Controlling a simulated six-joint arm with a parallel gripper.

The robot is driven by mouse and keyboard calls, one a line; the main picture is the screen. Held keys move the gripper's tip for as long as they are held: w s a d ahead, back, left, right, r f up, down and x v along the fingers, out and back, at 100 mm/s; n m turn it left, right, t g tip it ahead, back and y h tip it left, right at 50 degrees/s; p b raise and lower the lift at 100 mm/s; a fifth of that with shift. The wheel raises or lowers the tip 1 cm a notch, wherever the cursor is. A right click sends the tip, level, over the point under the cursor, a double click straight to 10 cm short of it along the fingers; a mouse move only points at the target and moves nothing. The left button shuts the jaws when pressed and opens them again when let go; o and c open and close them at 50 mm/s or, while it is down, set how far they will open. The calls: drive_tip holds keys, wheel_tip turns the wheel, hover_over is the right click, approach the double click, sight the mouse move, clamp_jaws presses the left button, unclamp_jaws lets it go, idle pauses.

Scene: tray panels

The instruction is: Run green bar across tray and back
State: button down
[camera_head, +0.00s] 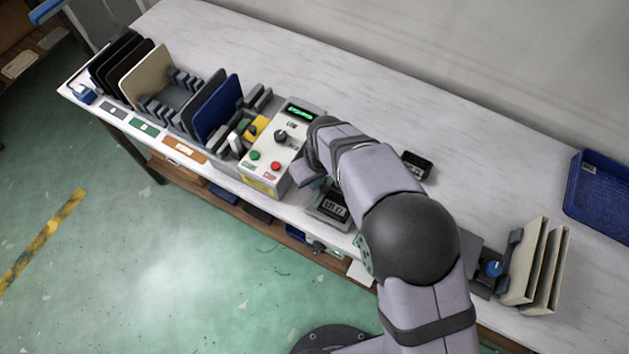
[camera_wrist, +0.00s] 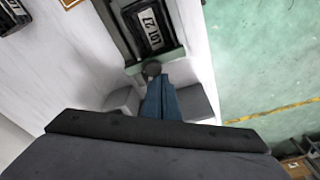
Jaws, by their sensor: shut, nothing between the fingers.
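The dark tray (camera_head: 328,211) with a white "LOT 27" label lies near the table's front edge, partly hidden by my arm. In the wrist view the tray (camera_wrist: 120,27) fills the top middle. A pale green strip, which looks like the green bar (camera_wrist: 172,55), lies along the tray's near end. A round grey knob (camera_wrist: 152,68) shows just below it. My gripper (camera_wrist: 157,82) is shut and empty, its tips close to the knob; I cannot tell whether they touch it. In the head view my gripper is mostly hidden behind my wrist.
A control box (camera_head: 277,150) with a lit green display and buttons stands left of my wrist. Upright panels (camera_head: 150,75) stand in racks farther left. A small black box (camera_head: 416,165) lies behind my arm. Cream panels (camera_head: 535,265) and a blue basket (camera_head: 598,190) are at right.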

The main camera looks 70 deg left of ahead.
drive_tip(key=shift+w+d+p, duration=0.35)
drive_tip(key=shift+w+d, duration=2.9)
drive_tip(key=shift+d, duration=0.05)
drive_tip(key=shift+s+a, duration=0.3)
drive_tip(key=shift+s, duration=0.05)
drive_tip(key=shift+r, duration=0.1)
wheel_tip(320, 180, up, 7)
drive_tip(key=p, duration=0.4)
drive_tip(key=shift+p, duration=0.4)
drive_tip(key=shift+w, duration=0.1)
